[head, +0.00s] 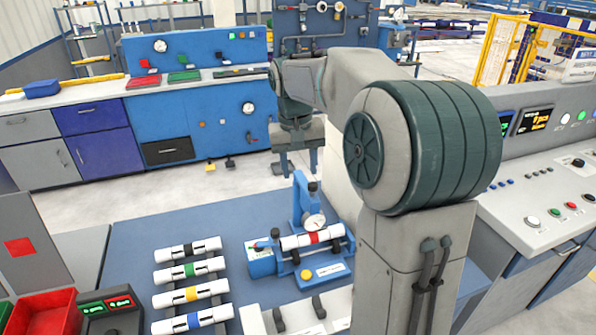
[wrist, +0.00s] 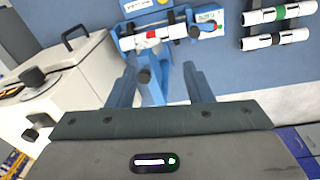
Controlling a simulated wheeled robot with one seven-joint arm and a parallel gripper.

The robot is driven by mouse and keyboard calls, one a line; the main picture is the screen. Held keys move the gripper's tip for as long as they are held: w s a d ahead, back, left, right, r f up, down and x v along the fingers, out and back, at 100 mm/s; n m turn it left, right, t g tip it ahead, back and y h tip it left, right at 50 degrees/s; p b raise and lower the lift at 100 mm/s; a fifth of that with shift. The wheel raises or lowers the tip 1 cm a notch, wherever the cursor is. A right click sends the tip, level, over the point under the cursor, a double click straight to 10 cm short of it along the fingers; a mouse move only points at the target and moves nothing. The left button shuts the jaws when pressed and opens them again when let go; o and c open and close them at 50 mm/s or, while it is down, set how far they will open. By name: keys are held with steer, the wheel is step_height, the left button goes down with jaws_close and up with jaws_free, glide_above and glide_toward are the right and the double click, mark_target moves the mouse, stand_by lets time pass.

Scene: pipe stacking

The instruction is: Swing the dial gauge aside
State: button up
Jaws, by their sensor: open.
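The dial gauge (head: 314,222) hangs from a blue swing arm (head: 298,200) on the blue fixture (head: 263,264), its face toward the head camera. A white pipe with a red band (head: 302,241) lies in the fixture beneath it; it also shows in the wrist view (wrist: 166,33). My gripper (head: 298,172) is open, fingers down, behind and above the gauge. In the wrist view, the dark knob (wrist: 145,76) and blue swing arm (wrist: 155,93) appear between the spread fingers of my gripper (wrist: 159,72). The gauge face is hidden there. I cannot tell whether the fingers touch anything.
Pipes with black (head: 188,250), green (head: 190,270), yellow (head: 191,294) and blue (head: 193,320) bands lie left of the fixture. A white box with a black handle (wrist: 85,75) stands close to the left finger in the wrist view. The blue tabletop (head: 140,232) is clear behind the pipes.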

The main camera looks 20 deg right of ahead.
steer(key=r+m+y+p, duration=0.1)
steer(key=m, duration=0.1)
glide_above(313, 184)
steer(key=shift+g, duration=0.3)
step_height(313, 184, down, 14)
steer(key=shift+r+p, duration=0.15)
steer(key=shift+p, duration=0.95)
steer(key=shift+a, duration=0.1)
jaws_close()
